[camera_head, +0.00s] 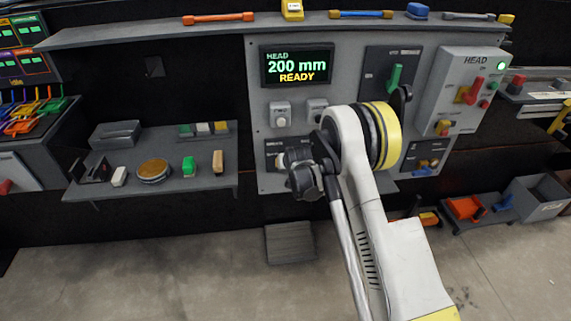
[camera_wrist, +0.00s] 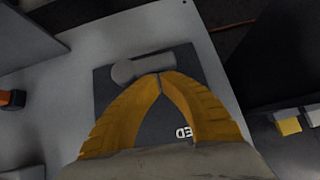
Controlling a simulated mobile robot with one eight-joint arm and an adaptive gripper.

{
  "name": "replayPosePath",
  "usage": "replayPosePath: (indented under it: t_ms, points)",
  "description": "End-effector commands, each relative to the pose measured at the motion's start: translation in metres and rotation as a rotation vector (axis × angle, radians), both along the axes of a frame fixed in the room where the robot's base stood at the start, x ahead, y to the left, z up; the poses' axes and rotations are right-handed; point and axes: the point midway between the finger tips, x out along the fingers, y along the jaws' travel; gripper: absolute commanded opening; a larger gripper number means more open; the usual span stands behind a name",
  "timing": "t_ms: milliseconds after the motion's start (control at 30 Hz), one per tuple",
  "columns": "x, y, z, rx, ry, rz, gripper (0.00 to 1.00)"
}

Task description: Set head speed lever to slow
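The head speed lever (camera_wrist: 152,66) is a grey bar with a round end, lying across a dark plate (camera_wrist: 106,90) in the wrist view. Upside-down letters ending in "ED" show on the plate. My gripper (camera_wrist: 160,75) has two yellow-orange fingers whose tips meet right at the lever's lower edge. They look shut with nothing between them; I cannot tell whether they touch the lever. In the head view the plate (camera_head: 272,147) is at the lower left of the grey control panel (camera_head: 257,110), largely covered by my arm, and the fingers are hidden.
A display (camera_head: 297,66) reads HEAD 200 mm READY. A green lever (camera_head: 395,77) and a box with a red-and-yellow handle (camera_head: 467,93) are to the right. A shelf (camera_head: 210,184) with small blocks juts out at left. Open floor lies in front.

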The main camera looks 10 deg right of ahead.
Motion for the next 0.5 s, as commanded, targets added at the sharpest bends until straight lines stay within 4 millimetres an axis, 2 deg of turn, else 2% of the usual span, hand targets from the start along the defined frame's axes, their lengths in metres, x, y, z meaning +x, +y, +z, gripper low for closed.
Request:
replayPosePath:
  t_ms: [133, 233, 400, 500]
  points:
    - [0.0, 0.0, 0.003, 0.0, 0.0, 0.0, 0.0]
    - [0.001, -0.001, 0.013, 0.0, 0.0, 0.0, 0.0]
    - [0.003, -0.003, 0.049, -0.001, 0.0, -0.001, 0.0]
    - [-0.017, -0.002, 0.065, 0.0, 0.0, 0.0, 0.0]
